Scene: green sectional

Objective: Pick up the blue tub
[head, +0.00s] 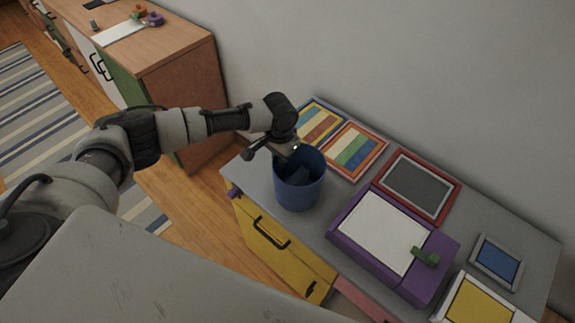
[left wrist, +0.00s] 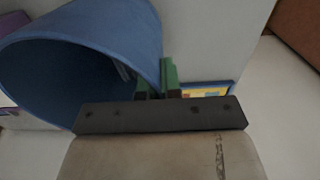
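The blue tub (head: 299,190) is an open, round container at the left end of the grey-topped cabinet. It looks upright; I cannot tell whether its base touches the top. My left gripper (head: 292,158) is at the tub's far rim, reaching over it from the left. In the left wrist view the tub (left wrist: 110,30) fills the upper left, mouth towards the left. There the green fingers of my left gripper (left wrist: 157,80) are close together, one on each side of the tub's wall, shut on it. My right gripper is not in view.
The cabinet top (head: 330,208) also holds a purple box (head: 350,240) with a white panel, two striped boards (head: 355,150), a red-framed grey board (head: 420,186) and a blue panel (head: 498,256). A wall stands behind. A wooden cabinet (head: 165,55) is at the upper left.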

